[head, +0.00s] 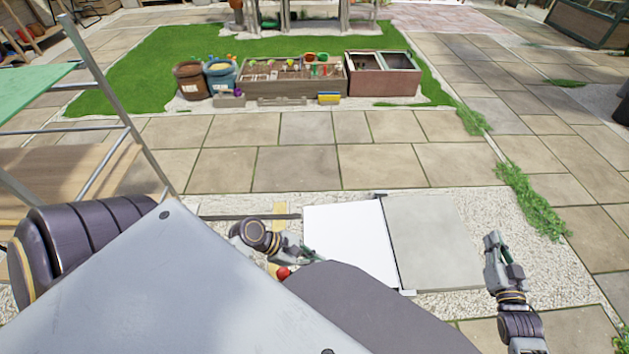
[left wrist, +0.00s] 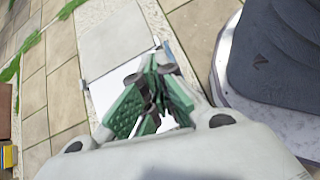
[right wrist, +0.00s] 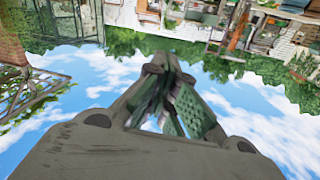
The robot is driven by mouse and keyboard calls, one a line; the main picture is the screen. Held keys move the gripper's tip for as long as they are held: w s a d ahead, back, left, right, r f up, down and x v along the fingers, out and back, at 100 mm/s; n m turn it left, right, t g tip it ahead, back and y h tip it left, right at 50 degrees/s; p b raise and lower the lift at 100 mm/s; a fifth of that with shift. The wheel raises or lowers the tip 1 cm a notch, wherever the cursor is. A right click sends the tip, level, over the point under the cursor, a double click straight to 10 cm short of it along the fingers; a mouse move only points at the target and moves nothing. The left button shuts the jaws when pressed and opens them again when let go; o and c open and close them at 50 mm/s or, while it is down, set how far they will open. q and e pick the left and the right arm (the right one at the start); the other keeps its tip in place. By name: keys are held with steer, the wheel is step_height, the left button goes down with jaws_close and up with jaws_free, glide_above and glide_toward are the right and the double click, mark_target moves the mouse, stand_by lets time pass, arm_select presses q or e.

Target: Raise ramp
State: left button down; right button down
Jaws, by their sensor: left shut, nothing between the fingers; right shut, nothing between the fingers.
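A flat white panel (head: 352,238) lies on the gravel strip, and a grey panel (head: 436,240) adjoins its right edge. I cannot tell which of the two is the ramp. Both look low and flat. My left gripper (head: 318,257) is shut and empty by the white panel's left edge; I cannot tell whether it touches it. The left wrist view shows its green fingers (left wrist: 152,100) in front of the white panel (left wrist: 104,92), with the grey panel (left wrist: 112,42) beyond. My right gripper (head: 493,240) is shut and empty, right of the grey panel and apart from it.
My body hides the lower left of the head view. A frame with a green top (head: 38,92) stands at the left. A small red thing (head: 283,273) is beside my left gripper. Planters (head: 290,78) and buckets (head: 190,80) stand far back. Paving between is clear.

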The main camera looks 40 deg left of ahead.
steer(key=c, duration=2.2)
jaws_free()
steer(key=o, duration=1)
steer(key=shift+o, duration=0.2)
steer(key=shift+s, duration=0.15)
steer(key=v, duration=1.1)
steer(key=shift+s+d, duration=0.2)
steer(key=shift+s, duration=0.1)
